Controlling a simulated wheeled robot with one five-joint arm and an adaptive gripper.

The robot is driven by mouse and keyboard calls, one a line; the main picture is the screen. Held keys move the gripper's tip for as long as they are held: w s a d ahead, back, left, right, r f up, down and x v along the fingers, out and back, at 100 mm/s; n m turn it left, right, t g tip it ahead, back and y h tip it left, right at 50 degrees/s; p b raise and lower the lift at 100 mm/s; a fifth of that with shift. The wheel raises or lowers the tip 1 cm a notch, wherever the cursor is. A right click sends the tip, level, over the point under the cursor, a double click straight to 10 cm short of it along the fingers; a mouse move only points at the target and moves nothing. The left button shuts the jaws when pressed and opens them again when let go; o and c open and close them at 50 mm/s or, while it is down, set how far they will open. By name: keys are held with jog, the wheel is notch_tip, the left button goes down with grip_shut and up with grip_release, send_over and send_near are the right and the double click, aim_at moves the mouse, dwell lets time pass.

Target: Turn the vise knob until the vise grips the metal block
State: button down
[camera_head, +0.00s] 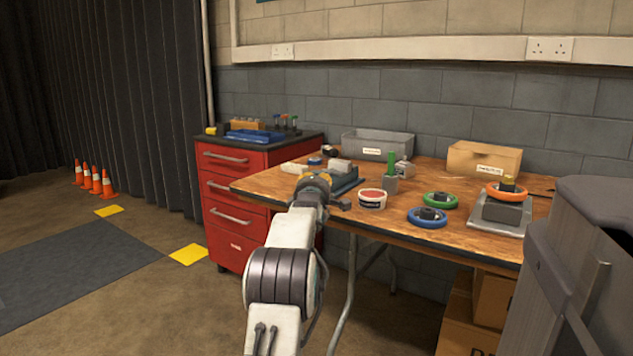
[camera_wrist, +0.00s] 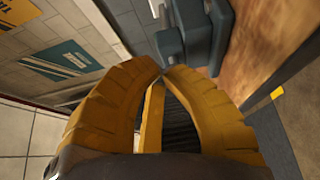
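The blue-grey vise (camera_head: 347,183) stands near the table's front left edge in the head view, partly hidden by my arm. A light grey block (camera_head: 340,165) shows at its top; whether the jaws touch it cannot be told. In the head view my gripper (camera_head: 314,182) is at the vise's left. I cannot clearly make out the knob.
A red drawer cabinet (camera_head: 235,205) stands left. Open floor lies farther left.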

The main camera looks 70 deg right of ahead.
jog(key=shift+w+d+f, duration=0.15)
jog(key=shift+w+f, duration=0.15)
jog(key=shift+w, duration=0.15)
dwell(1.1)
jog(key=shift+s+f, duration=0.15)
jog(key=shift+f, duration=0.5)
jog(key=shift+f, duration=0.4)
jog(key=shift+f, duration=0.2)
jog(key=shift+s+f, duration=0.1)
jog(key=shift+s, duration=0.25)
dwell(0.6)
jog(key=shift+w, duration=0.1)
